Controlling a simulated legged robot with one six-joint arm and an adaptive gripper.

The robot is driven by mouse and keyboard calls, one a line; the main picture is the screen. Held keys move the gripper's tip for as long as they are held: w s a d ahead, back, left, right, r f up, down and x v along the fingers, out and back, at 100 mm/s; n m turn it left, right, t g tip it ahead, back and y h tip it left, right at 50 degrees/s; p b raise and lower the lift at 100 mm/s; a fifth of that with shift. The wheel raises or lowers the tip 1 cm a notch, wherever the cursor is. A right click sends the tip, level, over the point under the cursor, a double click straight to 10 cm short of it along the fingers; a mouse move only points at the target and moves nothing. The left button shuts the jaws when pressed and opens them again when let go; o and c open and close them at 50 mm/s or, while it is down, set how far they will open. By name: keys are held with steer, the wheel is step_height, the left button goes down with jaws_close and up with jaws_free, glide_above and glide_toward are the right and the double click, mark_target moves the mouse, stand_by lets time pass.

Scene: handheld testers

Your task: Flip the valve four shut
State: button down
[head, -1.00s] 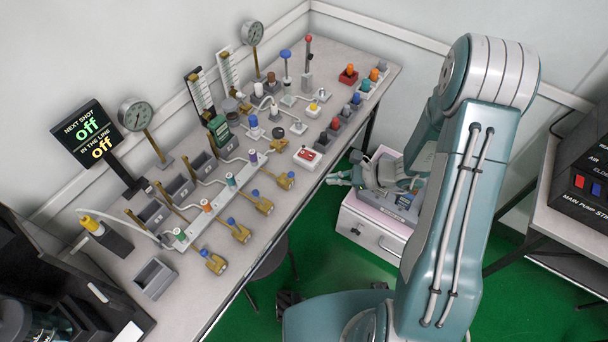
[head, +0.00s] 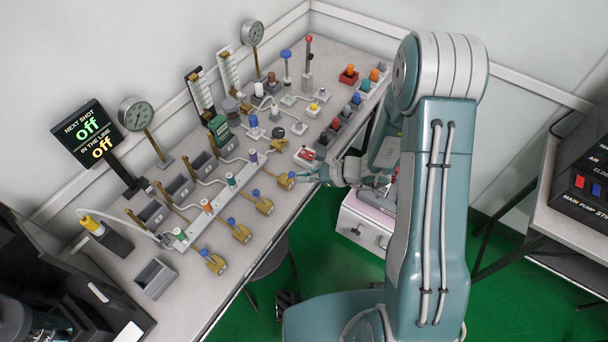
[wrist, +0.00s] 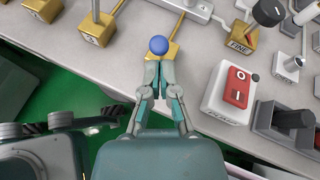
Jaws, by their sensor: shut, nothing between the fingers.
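Several brass valves with blue-knobbed levers stand in a row along the bench's front edge. No number is readable on them. The valve farthest along the row (head: 284,181) is the one at my gripper (head: 301,177). In the wrist view its round blue knob (wrist: 158,45) sits just beyond the tips of my gripper (wrist: 158,68), nearly in line with them. Whether the tips touch the knob I cannot tell. The fingers are shut together with nothing between them. The brass body (wrist: 171,54) is partly hidden behind the knob and fingertips.
A white box with a red rocker switch (wrist: 235,87) stands close to the right of my gripper. A brass block marked FINE (wrist: 239,37) and a dark-knobbed device (wrist: 293,122) are farther right. Another brass valve (wrist: 95,29) is at left.

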steer(key=shift+w+a+r+g+h, duration=0.25)
steer(key=shift+r+g+h, duration=0.15)
steer(key=shift+h, duration=0.2)
steer(key=shift+w+a+r+m+g+h, duration=0.35)
steer(key=shift+a+r+g+h, duration=0.15)
steer(key=shift+h, duration=0.5)
steer(key=shift+w+a+r+m+g+h, duration=0.2)
steer(key=shift+w+a+g+h, duration=0.3)
steer(key=shift+h, duration=0.3)
steer(key=shift+w+a+r+m+g+h, duration=0.2)
steer(key=shift+a+g+h, duration=0.25)
steer(key=shift+g+h, duration=0.3)
steer(key=shift+f, duration=0.1)
steer(key=shift+r, duration=0.8)
steer(key=shift+d, duration=0.15)
